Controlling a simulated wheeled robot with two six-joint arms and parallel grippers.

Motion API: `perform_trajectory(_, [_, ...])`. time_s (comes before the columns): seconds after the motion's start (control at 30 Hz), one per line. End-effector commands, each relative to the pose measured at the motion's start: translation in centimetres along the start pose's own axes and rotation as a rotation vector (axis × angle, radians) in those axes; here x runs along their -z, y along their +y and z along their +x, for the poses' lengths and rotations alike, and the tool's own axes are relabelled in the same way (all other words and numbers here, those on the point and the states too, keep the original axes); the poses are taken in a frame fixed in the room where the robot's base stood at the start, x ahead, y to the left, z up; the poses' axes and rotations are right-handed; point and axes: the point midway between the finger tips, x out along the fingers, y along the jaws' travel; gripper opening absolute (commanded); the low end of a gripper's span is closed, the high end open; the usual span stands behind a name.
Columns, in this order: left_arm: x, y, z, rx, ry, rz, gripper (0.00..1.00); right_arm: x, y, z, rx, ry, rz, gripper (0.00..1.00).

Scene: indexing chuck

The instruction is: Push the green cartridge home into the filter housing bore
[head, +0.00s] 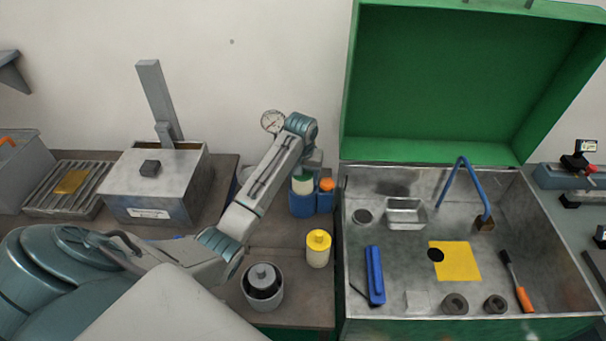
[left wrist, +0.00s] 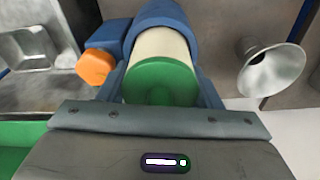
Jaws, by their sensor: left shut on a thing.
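The green cartridge (head: 302,184) has a cream body and a green end cap; it also shows in the left wrist view (left wrist: 160,82). Its cream body enters the blue filter housing (head: 309,203), with a cream band still showing outside the rim. The housing also shows in the left wrist view (left wrist: 165,15). My left gripper (head: 304,168) is above the housing, shut on the cartridge, with a finger on each side of it in the left wrist view (left wrist: 160,92). The depth inside the bore is hidden. My right gripper is not in view.
An orange knob (head: 326,185) sits beside the bore. A yellow cartridge (head: 318,249) and a grey pot (head: 263,288) stand in front on the bench. A gauge (head: 272,122) is behind. An open green case (head: 390,325) with tools is close on the right.

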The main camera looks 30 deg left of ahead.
Motion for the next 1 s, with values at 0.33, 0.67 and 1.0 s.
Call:
perform_trajectory(0.33, [-0.1,0.0,0.9,0.000,0.001,0.000,0.32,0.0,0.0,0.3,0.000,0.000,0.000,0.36])
perform_trajectory(0.67, [-0.2,0.0,1.7,0.000,0.000,0.000,0.32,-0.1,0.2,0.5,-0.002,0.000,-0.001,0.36])
perform_trajectory(1.0, [-0.2,0.1,1.7,-0.002,0.000,0.001,0.84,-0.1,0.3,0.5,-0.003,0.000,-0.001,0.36])
